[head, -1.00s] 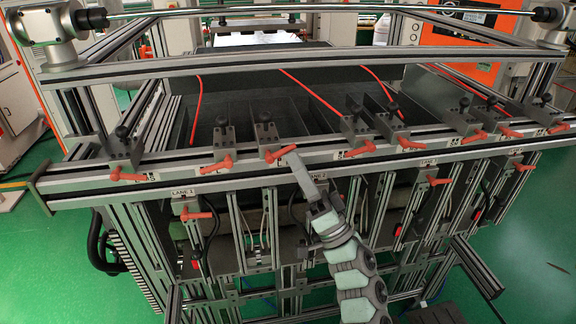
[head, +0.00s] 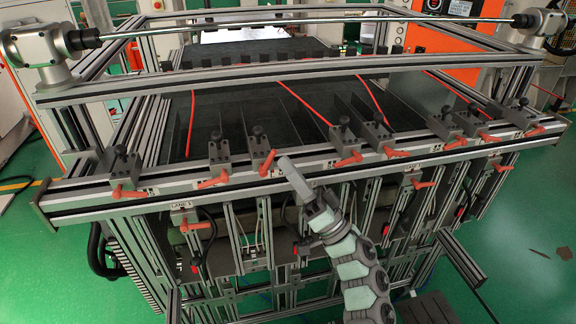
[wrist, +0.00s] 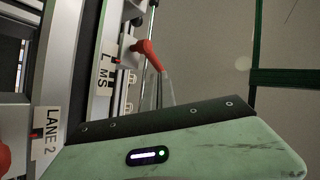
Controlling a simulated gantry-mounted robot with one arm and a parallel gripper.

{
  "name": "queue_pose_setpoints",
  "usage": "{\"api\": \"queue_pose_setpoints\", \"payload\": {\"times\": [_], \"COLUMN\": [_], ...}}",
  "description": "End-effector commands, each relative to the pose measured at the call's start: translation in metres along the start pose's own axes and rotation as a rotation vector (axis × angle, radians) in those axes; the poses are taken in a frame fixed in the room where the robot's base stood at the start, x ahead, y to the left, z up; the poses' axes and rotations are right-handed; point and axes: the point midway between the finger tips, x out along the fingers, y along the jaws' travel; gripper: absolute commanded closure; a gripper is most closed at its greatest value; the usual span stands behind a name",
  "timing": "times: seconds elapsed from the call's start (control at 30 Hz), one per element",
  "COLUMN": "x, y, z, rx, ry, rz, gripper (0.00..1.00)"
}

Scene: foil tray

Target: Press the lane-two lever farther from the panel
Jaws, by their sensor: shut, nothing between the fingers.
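A row of orange levers sits along the slanted front rail (head: 90,196). My gripper (head: 286,164) is shut and empty, its tip over the rail just right of one orange lever (head: 266,162), whose handle stands steeper than its neighbours. Contact cannot be told. Another lever (head: 349,159) is to its right, and one (head: 214,179) is further left. In the wrist view an orange lever (wrist: 148,54) is beyond my gripper's green housing (wrist: 215,148), with a white label beside it. The LANE 2 label (wrist: 46,130) shows at lower left there; my gripper covers that area in the head view.
The LANE 1 label (head: 183,205) and a lower lever (head: 194,226) are at left. More levers, with black knobs on brackets, crowd the rail to the right. Metal posts hang below. An orange machine panel (head: 446,40) stands at back right. Green floor (head: 530,225) is open at right.

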Motion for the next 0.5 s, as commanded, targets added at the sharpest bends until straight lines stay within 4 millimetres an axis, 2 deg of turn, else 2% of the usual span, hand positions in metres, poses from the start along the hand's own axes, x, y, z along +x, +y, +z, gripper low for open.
{"api": "queue_pose_setpoints", "payload": {"times": [0.2,0.3,0.5], "x": [-0.024,-0.053,-0.091], "y": [0.0,0.002,-0.001], "z": [-0.01,-0.014,-0.032], "rx": [0.002,0.0,-0.001], "ry": [0.001,0.0,0.0], "rz": [0.005,0.003,0.003], "gripper": [1.0,1.0,1.0]}}
